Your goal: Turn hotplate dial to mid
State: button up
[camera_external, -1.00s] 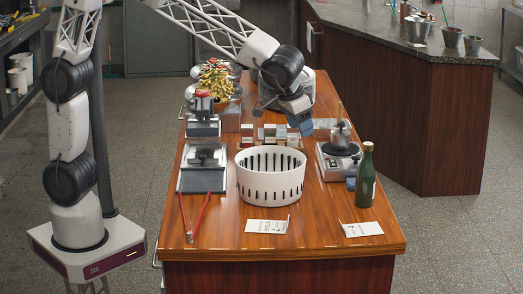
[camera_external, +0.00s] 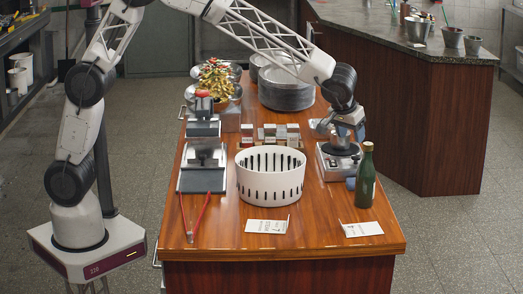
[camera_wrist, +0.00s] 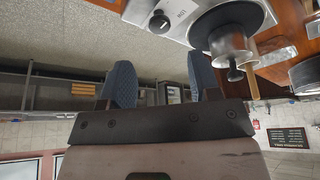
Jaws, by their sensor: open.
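The hotplate (camera_external: 328,172) is a silver box at the right side of the wooden table, with a small metal pot on its dark round plate. In the wrist view its pale panel (camera_wrist: 178,38) shows at the top, with a round dial (camera_wrist: 159,22) that has a dark knob and a pale mark. Printed lettering sits beside the dial; I cannot tell the exact setting. My gripper (camera_external: 350,128) is above the hotplate, partly covering the pot. In the wrist view my gripper (camera_wrist: 160,64) has two blue padded fingers, apart and empty; the dial appears beyond their tips.
A green bottle (camera_external: 365,178) stands just right of the hotplate. A white slotted basket (camera_external: 270,185) is left of it. Several small metal blocks (camera_external: 278,132) lie behind the basket, and stacked dark plates (camera_external: 286,96) stand at the back. Folded cards (camera_external: 362,229) lie in front.

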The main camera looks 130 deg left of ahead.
aim_at(356, 156)
jog(key=shift+f, duration=0.1)
jog(key=shift+x, duration=3.8)
jog(key=c, duration=0.9)
